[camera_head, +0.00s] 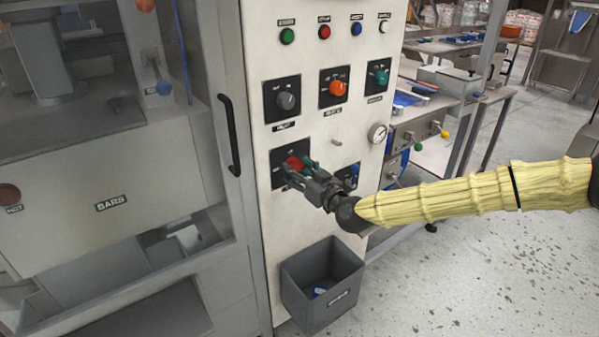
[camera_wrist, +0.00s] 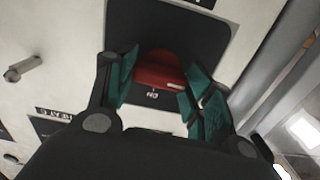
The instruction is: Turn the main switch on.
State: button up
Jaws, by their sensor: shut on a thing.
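A red rotary knob (camera_head: 294,163) sits on a black square plate at the lower left of the light control panel (camera_head: 330,55). In the wrist view the red knob (camera_wrist: 158,70) lies between the green fingertips, on its dark plate (camera_wrist: 215,35). My gripper (camera_head: 301,168) has its fingers around this knob and is shut on it. The plate's label is partly hidden by my gripper, so I cannot read which switch this is. A small white mark shows below the knob in the wrist view.
A grey knob (camera_head: 286,101), an orange knob (camera_head: 337,88) and a teal knob (camera_head: 381,77) sit above. A blue knob (camera_head: 355,169) is close to my gripper's right. A grey bin (camera_head: 322,300) hangs below. A black door handle (camera_head: 230,135) stands at left.

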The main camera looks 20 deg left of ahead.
jog(key=shift+f, duration=0.15)
jog(key=m+b, duration=0.3)
jog(key=shift+f, duration=0.1)
jog(key=m+b, duration=0.3)
jog(key=m, duration=0.2)
jog(key=shift+m+b, duration=0.3)
jog(key=shift+m, duration=0.1)
jog(key=m+b, duration=0.2)
jog(key=m, duration=0.2)
jog(key=shift+m+b, duration=1.3)
jog(key=shift+m, duration=1)
jog(key=shift+r, duration=0.25)
jog(key=o, duration=1)
jog(key=shift+a, duration=0.1)
